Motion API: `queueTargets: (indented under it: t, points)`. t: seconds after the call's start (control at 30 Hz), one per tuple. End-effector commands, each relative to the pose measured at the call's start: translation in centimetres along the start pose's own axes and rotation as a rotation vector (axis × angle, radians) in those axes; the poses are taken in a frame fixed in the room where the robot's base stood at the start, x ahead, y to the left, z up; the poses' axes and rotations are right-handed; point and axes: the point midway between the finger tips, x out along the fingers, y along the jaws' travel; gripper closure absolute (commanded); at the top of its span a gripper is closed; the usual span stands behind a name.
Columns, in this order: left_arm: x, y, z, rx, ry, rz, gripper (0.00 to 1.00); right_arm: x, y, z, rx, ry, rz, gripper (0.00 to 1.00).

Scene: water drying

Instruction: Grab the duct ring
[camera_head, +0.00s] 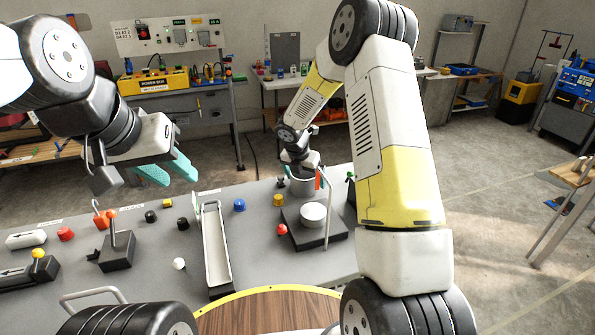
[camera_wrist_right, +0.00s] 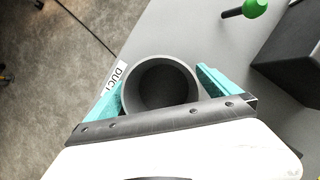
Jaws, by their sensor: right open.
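The duct ring is a grey, open-topped cylinder standing on the grey bench (camera_head: 262,262) near its far edge, partly hidden by my right gripper in the head view. In the right wrist view the duct ring (camera_wrist_right: 193,82) lies between the teal fingers of my right gripper (camera_wrist_right: 162,92). One finger is on each side of it and the jaws are open. I cannot tell whether either finger touches it. My left gripper (camera_head: 168,171) hangs above the bench's left part, its teal fingers apart with nothing between them.
A white label reading "DUCT" lies beside the ring. A black block with a white round part (camera_head: 313,213) stands in front of it, with a thin upright rod. A long tray (camera_head: 216,250), a red ball (camera_head: 282,230) and a green-topped peg (camera_wrist_right: 254,8) are also around.

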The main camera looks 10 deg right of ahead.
Motion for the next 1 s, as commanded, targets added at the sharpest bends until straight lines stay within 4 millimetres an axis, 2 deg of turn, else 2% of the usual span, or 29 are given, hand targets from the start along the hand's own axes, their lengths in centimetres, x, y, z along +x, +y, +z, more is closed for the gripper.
queueTargets:
  t: [0.1, 0.3, 0.5, 0.6, 0.87, 1.0]
  points:
    - [0.0, 0.0, 0.0, 0.0, 0.0, 0.0, 0.64, 0.7, 0.0, 0.0, 0.0, -0.001, 0.001, 0.0]
    - [0.0, 0.0, 0.0, 0.0, 0.0, 0.0, 0.64, 0.7, 0.0, 0.0, 0.0, -0.001, 0.002, 0.02]
    - [0.0, 0.0, 0.0, 0.0, 0.0, 0.0, 0.64, 0.6, 0.0, 0.0, 0.0, -0.001, 0.001, 0.41]
    - [0.0, 0.0, 0.0, 0.0, 0.0, 0.0, 0.64, 0.6, 0.0, 0.0, 0.0, -0.001, 0.002, 0.57]
    - [0.0, 0.0, 0.0, 0.0, 0.0, 0.0, 0.64, 0.3, 0.0, 0.2, 0.001, -0.002, 0.002, 0.57]
    - [0.0, 0.0, 0.0, 0.0, 0.0, 0.0, 0.64, -1.5, 0.0, 1.1, 0.003, -0.004, 0.003, 0.57]
